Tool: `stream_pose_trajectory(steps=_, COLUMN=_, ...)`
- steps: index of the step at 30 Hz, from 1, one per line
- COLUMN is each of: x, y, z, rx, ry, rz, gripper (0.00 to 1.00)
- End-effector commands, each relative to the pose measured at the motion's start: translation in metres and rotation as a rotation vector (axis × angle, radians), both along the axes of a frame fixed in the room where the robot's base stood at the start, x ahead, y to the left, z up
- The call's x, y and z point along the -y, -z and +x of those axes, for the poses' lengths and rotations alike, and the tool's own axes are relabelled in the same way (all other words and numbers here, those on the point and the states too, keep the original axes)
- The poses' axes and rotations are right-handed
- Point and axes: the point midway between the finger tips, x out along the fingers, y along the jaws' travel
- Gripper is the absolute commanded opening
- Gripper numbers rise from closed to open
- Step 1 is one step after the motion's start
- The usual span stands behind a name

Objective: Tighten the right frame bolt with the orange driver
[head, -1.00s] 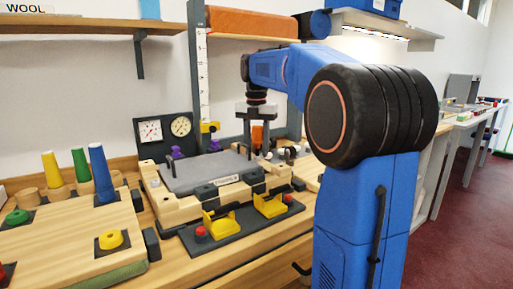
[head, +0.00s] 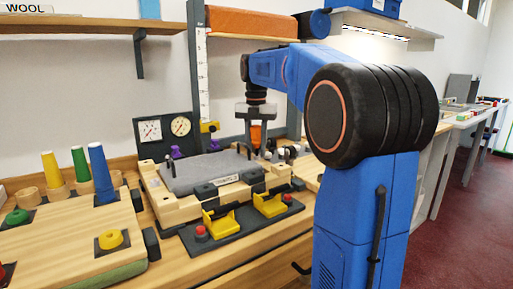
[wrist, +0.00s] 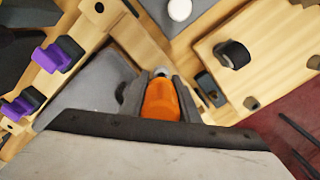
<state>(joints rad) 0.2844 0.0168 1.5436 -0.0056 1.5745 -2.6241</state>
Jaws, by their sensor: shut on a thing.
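The orange driver (head: 256,136) is held upright in my gripper (head: 256,126), above the right part of the wooden frame. In the wrist view the driver's orange handle (wrist: 160,101) sits between the two fingers of my gripper (wrist: 161,98). The wooden frame (head: 178,206) carries a grey plate (head: 205,172) on top. The driver's tip and the right frame bolt are hidden, so I cannot tell whether they touch.
Purple-handled clamps (head: 176,152) stand at the frame's back edge. Yellow brackets (head: 219,222) and red buttons (head: 201,233) are in front. Green, yellow and blue cones (head: 101,170) stand on the left board. Gauges (head: 165,137) stand behind.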

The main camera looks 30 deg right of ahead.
Motion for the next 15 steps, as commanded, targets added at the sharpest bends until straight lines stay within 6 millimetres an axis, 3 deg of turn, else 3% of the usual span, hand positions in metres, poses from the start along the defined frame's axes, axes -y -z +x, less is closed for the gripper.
stream_pose_trajectory(steps=15, x=0.0005, y=-0.0004, z=0.0030, rx=0.003, ry=0.517, rz=-0.002, gripper=0.00)
